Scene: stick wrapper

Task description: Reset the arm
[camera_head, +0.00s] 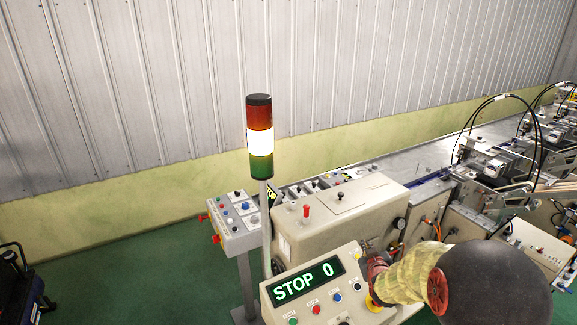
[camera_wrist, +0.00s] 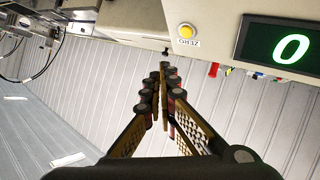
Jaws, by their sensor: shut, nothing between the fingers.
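My gripper (camera_wrist: 165,88) shows in the wrist view with its two fingers brought together and nothing between them. In the head view my arm comes in at the lower right, beside the right edge of the control panel (camera_head: 268,290), and hides part of the machine behind it. In the wrist view the display (camera_wrist: 280,45) shows a "0" to the right of my fingers, and a yellow button (camera_wrist: 186,31) lies above the fingertips. The fingertips appear apart from the button.
A signal tower (camera_head: 260,140) has its middle white section lit, red above and green below. A side button box (camera_head: 235,222) stands left of the beige machine housing (camera_head: 340,215). The wrapping line runs to the right.

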